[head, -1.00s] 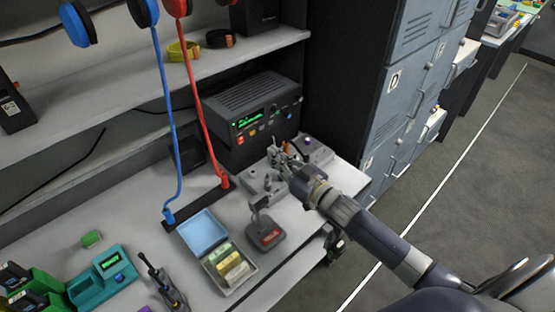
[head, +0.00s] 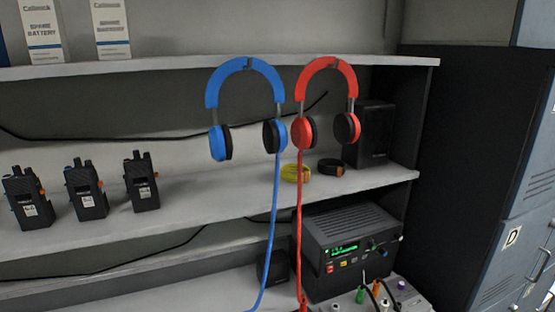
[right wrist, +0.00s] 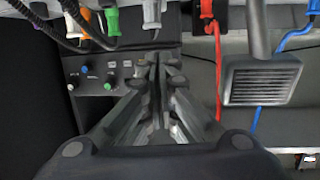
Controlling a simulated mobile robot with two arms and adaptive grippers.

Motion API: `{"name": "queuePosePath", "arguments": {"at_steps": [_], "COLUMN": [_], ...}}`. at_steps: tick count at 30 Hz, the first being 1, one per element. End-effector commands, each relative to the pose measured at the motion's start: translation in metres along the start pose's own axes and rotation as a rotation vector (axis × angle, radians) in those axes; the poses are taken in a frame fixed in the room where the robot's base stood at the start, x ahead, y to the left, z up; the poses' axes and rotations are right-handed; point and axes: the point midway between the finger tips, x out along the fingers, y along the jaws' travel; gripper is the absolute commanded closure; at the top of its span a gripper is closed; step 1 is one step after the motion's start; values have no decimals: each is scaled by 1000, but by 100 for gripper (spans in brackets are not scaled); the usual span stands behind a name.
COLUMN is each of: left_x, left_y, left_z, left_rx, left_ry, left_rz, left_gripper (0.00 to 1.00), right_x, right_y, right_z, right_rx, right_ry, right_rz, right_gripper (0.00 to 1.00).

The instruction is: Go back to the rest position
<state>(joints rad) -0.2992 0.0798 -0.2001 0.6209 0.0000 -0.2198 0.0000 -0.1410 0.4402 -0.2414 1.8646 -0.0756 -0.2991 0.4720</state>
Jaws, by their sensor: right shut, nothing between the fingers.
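My right gripper (right wrist: 158,75) is seen only in the right wrist view, with its fingers together and nothing between them. Behind its fingers is the dark front panel of the radio set (right wrist: 105,80), with small knobs. In the head view the radio set (head: 350,240) stands on the worktop with a green lit display. Neither of my arms shows in the head view, and my left gripper is out of sight.
In the right wrist view, coloured plugs (right wrist: 111,21) line the top edge and a grey desk microphone (right wrist: 262,80) is at right. In the head view, blue (head: 248,75) and red headphones (head: 327,70) hang before shelves with handheld radios (head: 86,190). Grey lockers (head: 515,235) stand right.

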Motion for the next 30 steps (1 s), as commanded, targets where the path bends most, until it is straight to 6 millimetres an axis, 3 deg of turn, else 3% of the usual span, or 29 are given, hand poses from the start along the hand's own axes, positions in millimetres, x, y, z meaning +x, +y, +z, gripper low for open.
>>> {"name": "queuePosePath", "arguments": {"at_steps": [5,12,21,27,30], "left_x": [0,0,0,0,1], "left_y": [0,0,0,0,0], "left_z": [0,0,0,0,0], "left_rx": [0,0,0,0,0], "left_ry": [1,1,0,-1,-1], "left_rz": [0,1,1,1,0], "left_gripper": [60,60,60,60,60], "right_x": [-43,-125,-213,-263,-249], "right_y": [-18,-40,-62,-75,-73], "right_z": [44,94,122,129,152], "right_rx": [7,5,4,6,2], "right_ry": [-239,-585,-886,-1035,-1043], "right_rz": [75,111,82,47,47], "right_gripper": [100,100,100,100,100]}}
